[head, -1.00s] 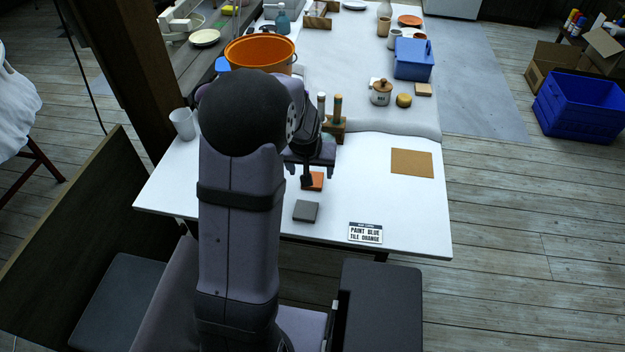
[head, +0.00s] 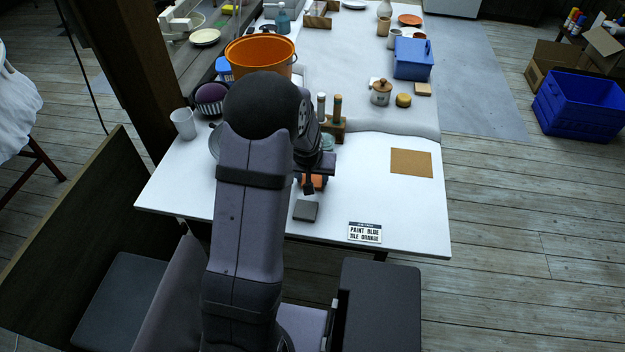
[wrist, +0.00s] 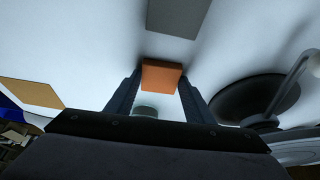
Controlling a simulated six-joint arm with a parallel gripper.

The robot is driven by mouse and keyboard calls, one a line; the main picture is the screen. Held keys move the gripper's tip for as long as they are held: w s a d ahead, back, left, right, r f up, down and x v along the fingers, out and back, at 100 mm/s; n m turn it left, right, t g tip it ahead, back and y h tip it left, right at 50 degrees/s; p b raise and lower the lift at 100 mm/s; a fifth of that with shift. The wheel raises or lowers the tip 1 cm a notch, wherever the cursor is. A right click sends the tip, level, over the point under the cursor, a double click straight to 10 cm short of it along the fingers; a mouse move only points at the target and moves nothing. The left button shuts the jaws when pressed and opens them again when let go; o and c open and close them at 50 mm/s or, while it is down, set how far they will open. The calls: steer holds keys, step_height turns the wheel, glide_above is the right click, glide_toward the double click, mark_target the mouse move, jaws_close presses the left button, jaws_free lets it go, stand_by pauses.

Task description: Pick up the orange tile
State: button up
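The orange tile (head: 314,182) lies on the white table, partly hidden by my gripper in the head view. In the wrist view the orange tile (wrist: 161,76) is between the tips of my gripper's fingers (wrist: 159,84). The fingers are spread about as wide as the tile, one at each side; I cannot tell whether they touch it. In the head view my gripper (head: 309,184) is low over the tile. A grey tile (head: 305,210) lies nearer the front edge and also shows in the wrist view (wrist: 178,14).
A small sign (head: 365,232) reading "PAINT BLUE TILE ORANGE" lies near the front edge. A brown square (head: 411,163) lies to the right, with clear table between. A wooden holder (head: 333,131) with upright tools stands behind my gripper. A white cup (head: 183,124) stands left.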

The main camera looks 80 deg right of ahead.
steer(key=c, duration=0.5)
steer(key=shift+r, duration=0.1)
